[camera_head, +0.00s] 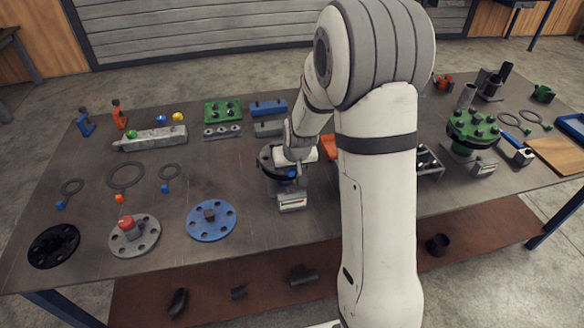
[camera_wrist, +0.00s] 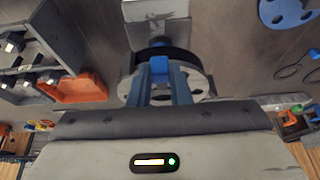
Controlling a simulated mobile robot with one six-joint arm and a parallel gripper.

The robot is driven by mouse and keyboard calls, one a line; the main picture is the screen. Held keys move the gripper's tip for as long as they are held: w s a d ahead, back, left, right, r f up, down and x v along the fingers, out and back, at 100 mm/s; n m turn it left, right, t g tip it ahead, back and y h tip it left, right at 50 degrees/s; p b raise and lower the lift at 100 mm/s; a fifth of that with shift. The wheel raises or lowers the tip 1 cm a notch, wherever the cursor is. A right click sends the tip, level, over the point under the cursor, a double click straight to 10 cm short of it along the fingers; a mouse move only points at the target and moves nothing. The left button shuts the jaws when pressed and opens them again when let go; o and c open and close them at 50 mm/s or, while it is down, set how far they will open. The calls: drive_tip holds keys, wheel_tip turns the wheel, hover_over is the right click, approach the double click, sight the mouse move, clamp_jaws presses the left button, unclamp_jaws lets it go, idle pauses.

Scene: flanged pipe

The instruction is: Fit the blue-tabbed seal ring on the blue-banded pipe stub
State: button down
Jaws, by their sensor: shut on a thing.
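My gripper (camera_wrist: 160,86) is shut on a blue tab (camera_wrist: 159,68) in the wrist view. The tab joins a dark seal ring (camera_wrist: 187,68), which is seen nearly edge-on. The ring is close to the pale flange of the pipe stub (camera_wrist: 200,84), and a bit of blue shows just beyond it. I cannot tell whether the ring is seated around the stub or only held at it. In the head view my gripper (camera_head: 291,168) is at this dark-topped stub (camera_head: 268,160), and my arm hides part of it.
A small panel (camera_head: 292,203) stands in front of the stub. To the left lie loose tabbed rings (camera_head: 126,174), a blue flange (camera_head: 211,221), a grey flange (camera_head: 134,236) and a black flange (camera_head: 53,246). An orange tray (camera_wrist: 84,88) is nearby. A green flanged pipe (camera_head: 472,128) stands at right.

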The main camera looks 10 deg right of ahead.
drive_tip(key=shift+f+b, duration=0.45)
drive_tip(key=shift+b, duration=0.05)
drive_tip(key=c, duration=1.3)
unclamp_jaws()
drive_tip(key=shift+o, duration=0.2)
drive_tip(key=shift+r, duration=0.1)
drive_tip(key=w+r+p+v, duration=0.1)
drive_tip(key=w+p+v, duration=0.2)
drive_tip(key=v, duration=1.3)
drive_tip(key=shift+r+p, duration=0.2)
drive_tip(key=shift+p, duration=0.15)
drive_tip(key=shift+w+a, duration=0.1)
drive_tip(key=shift+w, duration=0.05)
